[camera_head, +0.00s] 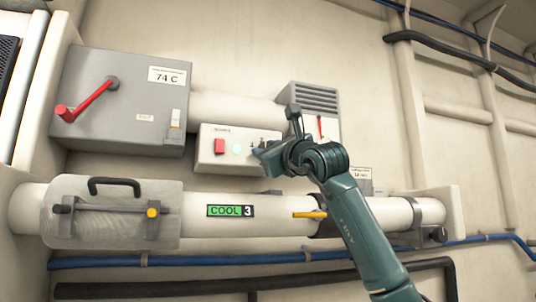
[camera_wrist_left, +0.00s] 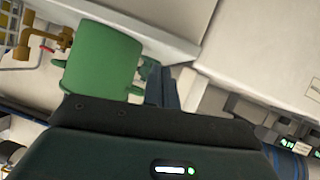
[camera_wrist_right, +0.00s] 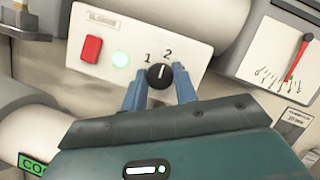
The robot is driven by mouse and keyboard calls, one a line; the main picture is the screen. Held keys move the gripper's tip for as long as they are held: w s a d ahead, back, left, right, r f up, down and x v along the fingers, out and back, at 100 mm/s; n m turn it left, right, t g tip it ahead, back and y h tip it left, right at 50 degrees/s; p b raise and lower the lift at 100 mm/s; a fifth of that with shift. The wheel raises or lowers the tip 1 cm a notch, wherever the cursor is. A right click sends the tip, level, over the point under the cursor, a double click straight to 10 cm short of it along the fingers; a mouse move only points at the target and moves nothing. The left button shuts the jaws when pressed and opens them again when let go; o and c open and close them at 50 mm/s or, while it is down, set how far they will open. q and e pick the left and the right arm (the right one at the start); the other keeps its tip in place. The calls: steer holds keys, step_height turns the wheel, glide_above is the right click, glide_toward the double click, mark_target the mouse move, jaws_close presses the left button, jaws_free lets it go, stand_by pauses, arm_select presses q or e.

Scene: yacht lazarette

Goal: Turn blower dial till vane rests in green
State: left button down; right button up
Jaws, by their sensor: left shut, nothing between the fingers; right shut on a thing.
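The blower box (camera_head: 240,146) is pale, with a red switch, a lit green lamp and labels 1 and 2 above a black dial (camera_wrist_right: 160,76). The dial's white line points roughly up, near 2. My right gripper (camera_wrist_right: 159,88) is shut on the dial, one finger on each side; in the head view the gripper (camera_head: 268,152) hides the dial. The vane gauge (camera_wrist_right: 268,62) is right of the box. Its red vane (camera_wrist_right: 296,62) hangs with its tip at or near a small green mark; exact overlap is unclear. My left gripper (camera_wrist_left: 162,88) is shut and empty.
A grey box with a red lever (camera_head: 85,102) is at upper left. Below runs a white pipe (camera_head: 275,214) with a COOL 3 label (camera_head: 230,211) and a yellow handle (camera_head: 310,214). The left wrist view shows a green object (camera_wrist_left: 100,62) beyond the gripper.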

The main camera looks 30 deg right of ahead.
arm_select(q)
steer(key=shift+r, duration=0.1)
stand_by(0.3)
arm_select(e)
steer(key=o, duration=0.5)
arm_select(q)
steer(key=shift+f, duration=0.25)
arm_select(e)
steer(key=o, duration=0.5)
steer(key=shift+c, duration=0.2)
steer(key=shift+s+f, duration=0.15)
steer(key=shift+s, duration=0.1)
arm_select(q)
steer(key=b, duration=0.2)
steer(key=a+t+b, duration=0.1)
steer(key=b, duration=0.1)
steer(key=shift+s+a+r+t+y, duration=0.25)
steer(key=shift+s+r+t+y, duration=0.05)
steer(key=shift+s, duration=0.05)
arm_select(e)
steer(key=v, duration=1.2)
steer(key=shift+s, duration=0.3)
arm_select(q)
steer(key=shift+d, duration=0.1)
arm_select(e)
steer(key=shift+f, duration=0.1)
